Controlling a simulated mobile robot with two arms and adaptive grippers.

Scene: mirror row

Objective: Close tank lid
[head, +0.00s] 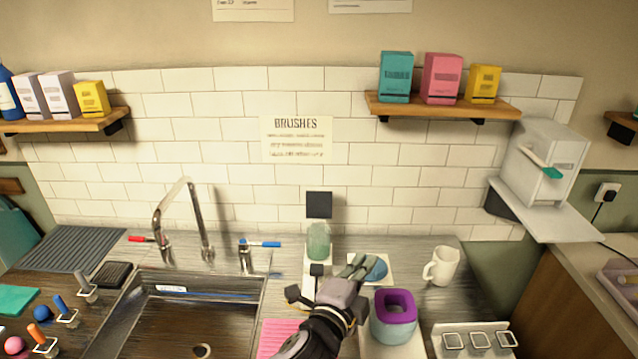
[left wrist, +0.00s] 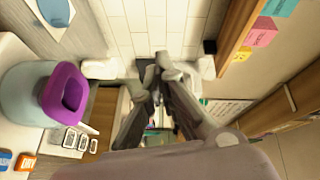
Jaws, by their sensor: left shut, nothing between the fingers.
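A pale green translucent tank (head: 318,242) stands at the back of the counter, in the middle of the head view. A black square panel (head: 319,205), which looks like its lid, stands upright above and behind it, against the tiles. My left gripper (head: 368,264) is to the right of the tank and nearer to me, over a white card with a blue disc (head: 378,269). Its fingers are together and empty. They also show in the left wrist view (left wrist: 165,70), pointing towards the wall. The gripper and wrist hide part of the area in front of the tank. My right gripper does not show.
A grey tub with a purple rim (head: 394,305) stands close to the right of my left wrist. A white mug (head: 442,266) is farther right. The sink (head: 190,310) and its tap (head: 180,215) are on the left. A shelf (head: 440,106) juts out above.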

